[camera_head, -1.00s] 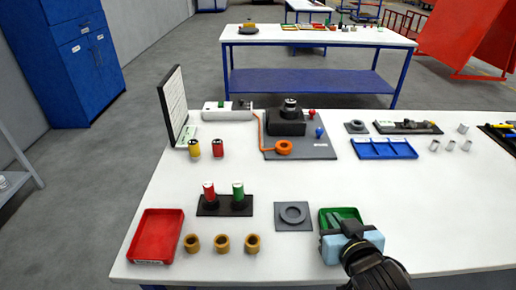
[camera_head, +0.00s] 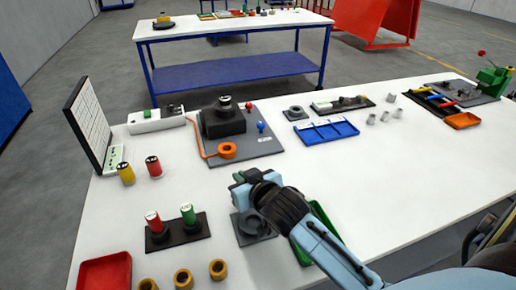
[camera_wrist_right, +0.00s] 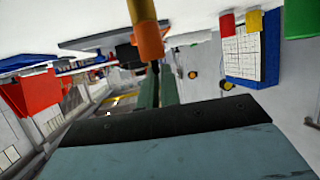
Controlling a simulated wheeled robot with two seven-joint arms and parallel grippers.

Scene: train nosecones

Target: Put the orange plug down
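My right gripper (camera_head: 242,184) reaches in from the lower right and is above the far edge of the grey square plate with a raised ring (camera_head: 250,239). In the right wrist view its green fingers (camera_wrist_right: 158,92) are close together. At their tips is the orange plug (camera_wrist_right: 150,42), with a brass-yellow part (camera_wrist_right: 142,10) pointing towards the table, which shows at the top of that picture. The fingers appear shut on the plug. In the head view the plug is hidden by the gripper. My left gripper is not in view.
A green tray (camera_head: 322,216) is partly behind my right arm. A black stand (camera_head: 178,238) with red and green cylinders stands left of the plate. Brass rings (camera_head: 183,279) and a red tray (camera_head: 104,272) are at the front left. The table centre right is clear.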

